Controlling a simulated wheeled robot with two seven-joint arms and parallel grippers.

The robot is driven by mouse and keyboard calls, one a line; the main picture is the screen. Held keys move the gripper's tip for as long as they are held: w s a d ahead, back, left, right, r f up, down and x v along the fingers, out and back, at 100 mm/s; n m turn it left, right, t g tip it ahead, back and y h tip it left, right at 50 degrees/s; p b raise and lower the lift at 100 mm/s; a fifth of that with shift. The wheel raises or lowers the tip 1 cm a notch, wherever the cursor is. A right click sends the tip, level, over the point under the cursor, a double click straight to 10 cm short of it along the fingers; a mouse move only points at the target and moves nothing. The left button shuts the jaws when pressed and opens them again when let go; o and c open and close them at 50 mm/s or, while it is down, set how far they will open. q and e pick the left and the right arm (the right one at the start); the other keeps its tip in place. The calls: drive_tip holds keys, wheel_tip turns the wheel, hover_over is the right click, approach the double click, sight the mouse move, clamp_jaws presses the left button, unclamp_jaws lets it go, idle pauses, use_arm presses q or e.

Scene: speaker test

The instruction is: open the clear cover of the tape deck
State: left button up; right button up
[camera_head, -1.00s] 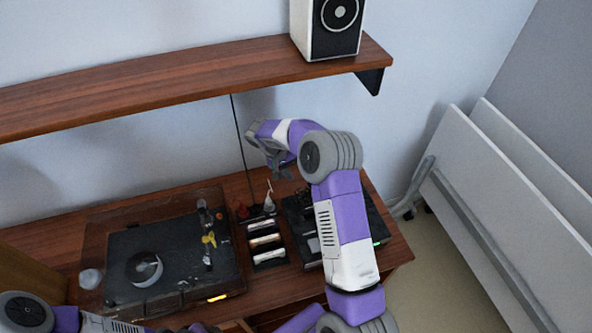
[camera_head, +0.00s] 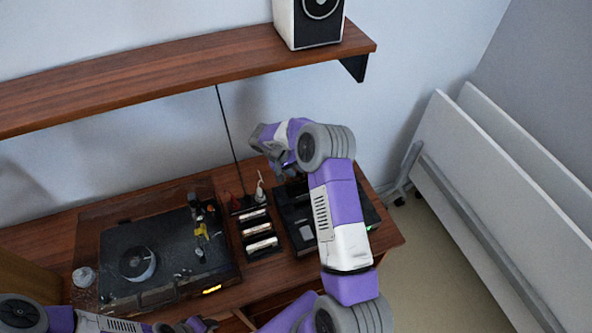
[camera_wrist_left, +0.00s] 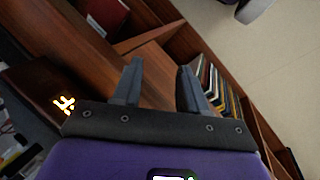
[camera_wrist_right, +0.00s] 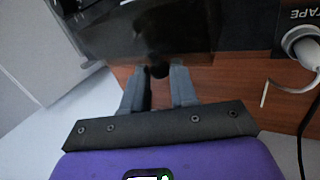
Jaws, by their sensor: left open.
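The tape deck (camera_head: 297,225) is a black box on the right of the wooden desk, partly hidden by my right arm in the head view. In the right wrist view, a dark see-through panel (camera_wrist_right: 110,35), apparently its clear cover, lies just beyond my right fingertips. My right gripper (camera_head: 284,172) is above the back of the deck. Its fingers (camera_wrist_right: 158,76) look apart, with a dark strip by one finger; I cannot tell whether they touch the panel. My left gripper (camera_head: 203,325) is low at the desk's front; its fingers (camera_wrist_left: 160,70) are open and empty.
A turntable (camera_head: 120,255) stands on the left. A rack of cassettes (camera_head: 261,243) stands between it and the deck, with a white brush-like item (camera_head: 260,192) behind. A wall shelf (camera_head: 170,78) with a speaker (camera_head: 310,22) is above. Pale panels (camera_head: 500,180) lean at right.

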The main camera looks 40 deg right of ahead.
clamp_jaws()
drive_tip(key=t+b, duration=0.1)
drive_tip(key=b, duration=0.2)
drive_tip(key=s+r+t+b, duration=0.1)
drive_tip(key=b, duration=0.1)
drive_tip(key=shift+a+r+m+h+b, duration=0.2)
drive_tip(key=shift+m+h+b, duration=0.1)
drive_tip(key=shift+b, duration=0.1)
drive_tip(key=shift+s+r+b, duration=0.1)
drive_tip(key=shift+b, duration=0.3)
drive_tip(key=shift+s+r, duration=0.2)
drive_tip(key=shift+r, duration=0.05)
drive_tip(key=shift+a+r, duration=0.1)
drive_tip(key=shift+r, duration=0.05)
drive_tip(key=shift+s, duration=0.1)
drive_tip(key=o, duration=0.5)
unclamp_jaws()
